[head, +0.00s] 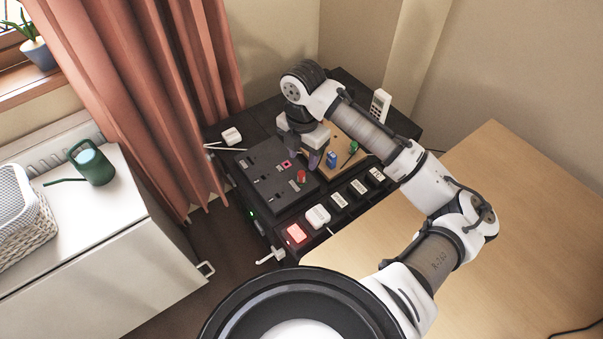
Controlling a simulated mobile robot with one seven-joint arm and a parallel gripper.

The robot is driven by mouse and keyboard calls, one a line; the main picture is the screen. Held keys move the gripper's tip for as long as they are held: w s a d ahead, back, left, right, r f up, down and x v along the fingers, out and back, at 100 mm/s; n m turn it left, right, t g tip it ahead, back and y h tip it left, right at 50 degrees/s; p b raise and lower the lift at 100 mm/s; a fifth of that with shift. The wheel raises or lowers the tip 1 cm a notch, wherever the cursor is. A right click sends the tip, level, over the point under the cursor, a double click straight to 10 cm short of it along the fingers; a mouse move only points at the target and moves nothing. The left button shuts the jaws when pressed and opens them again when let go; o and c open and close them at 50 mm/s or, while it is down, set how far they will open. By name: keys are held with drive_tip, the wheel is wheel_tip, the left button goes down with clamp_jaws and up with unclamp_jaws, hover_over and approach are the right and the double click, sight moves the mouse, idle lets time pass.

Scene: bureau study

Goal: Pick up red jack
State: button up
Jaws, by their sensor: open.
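A small red jack (301,176) stands upright on the dark panel (270,190) with slots, near its right edge. A pink square piece (286,165) lies just up and left of it. I cannot tell the exact height of the tips above the panel.
A tan board (350,135) with a blue jack (331,159) and a green jack (353,147) is close to the gripper's right. A row of labelled blocks, a white block (318,216) and a lit red button (296,233) line the front. A white handset (380,105) stands behind.

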sight(302, 173)
wheel_tip(302, 173, down, 9)
drive_tip(key=shift+a+r+p, duration=0.15)
drive_tip(key=shift+r+p, duration=0.05)
drive_tip(key=shift+p, duration=0.6)
clamp_jaws()
drive_tip(key=shift+w+r, duration=0.1)
drive_tip(key=shift+r, duration=0.05)
